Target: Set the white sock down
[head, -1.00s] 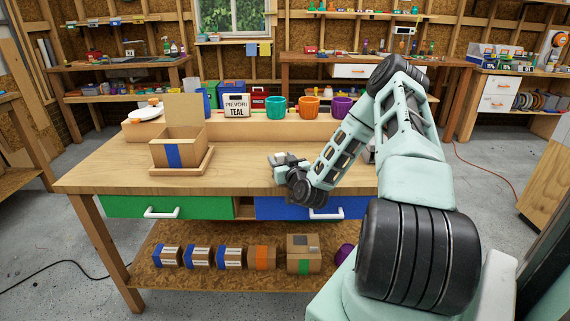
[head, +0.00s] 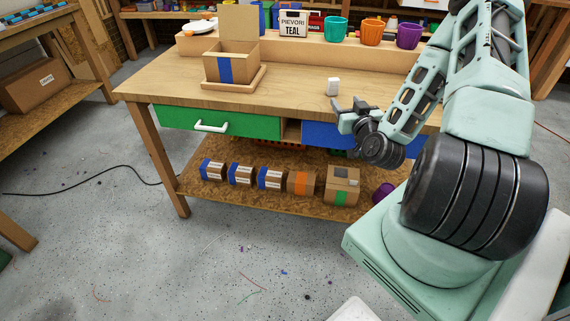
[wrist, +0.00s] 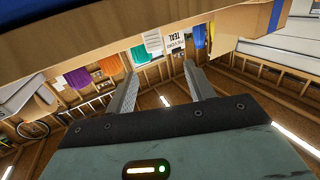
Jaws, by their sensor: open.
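A small white item (head: 332,86), which I take to be the white sock, stands on the wooden workbench top (head: 300,72), near its front edge. It looks compact and blocky at this size. My gripper (head: 352,105) is just in front of the bench's front edge, below and slightly right of the white item, and apart from it. In the wrist view my gripper (wrist: 160,78) has its two fingers spread with nothing between them. The white item does not show clearly in the wrist view.
An open cardboard box (head: 230,68) with a blue stripe sits on a wooden tray at the bench's left. A raised back shelf holds teal (head: 335,29), orange (head: 371,31) and purple (head: 409,36) cups. Small boxes line the lower shelf. Bench top between box and white item is clear.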

